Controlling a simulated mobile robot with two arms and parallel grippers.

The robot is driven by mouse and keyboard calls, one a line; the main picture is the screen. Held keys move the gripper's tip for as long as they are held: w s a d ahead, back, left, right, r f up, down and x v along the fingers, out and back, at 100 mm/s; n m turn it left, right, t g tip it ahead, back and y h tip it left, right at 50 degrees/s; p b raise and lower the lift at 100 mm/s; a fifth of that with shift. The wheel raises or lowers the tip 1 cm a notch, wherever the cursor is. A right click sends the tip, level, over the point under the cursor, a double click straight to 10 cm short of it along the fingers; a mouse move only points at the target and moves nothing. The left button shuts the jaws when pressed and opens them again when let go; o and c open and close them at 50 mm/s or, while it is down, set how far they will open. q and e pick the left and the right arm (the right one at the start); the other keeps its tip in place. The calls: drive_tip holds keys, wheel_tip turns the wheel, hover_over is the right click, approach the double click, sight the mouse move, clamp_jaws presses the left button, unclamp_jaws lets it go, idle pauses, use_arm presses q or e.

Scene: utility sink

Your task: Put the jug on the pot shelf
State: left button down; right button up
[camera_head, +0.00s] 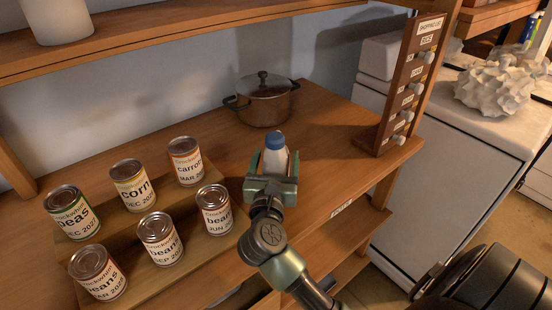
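The jug (275,158) is white with a blue cap and stands upright at the shelf's front part, to the right of the cans. My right gripper (275,166) has one finger on each side of the jug. I cannot tell whether the fingers press on it. The gripper's palm hides the jug's lower part, so I cannot tell whether its base touches the board. The pot shelf (336,138) is a wooden board bearing a lidded pot (264,100) behind the jug. My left gripper is not in view.
Several labelled cans (160,237) stand in two rows on a wooden riser (199,254) at left. An upper shelf (150,35) runs above. A dark wooden post with labelled hooks (408,90) bounds the right end. Bare board lies right of the jug.

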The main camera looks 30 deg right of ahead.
drive_tip(key=shift+r, duration=0.25)
drive_tip(key=b+v, duration=0.3)
drive_tip(key=v, duration=0.9)
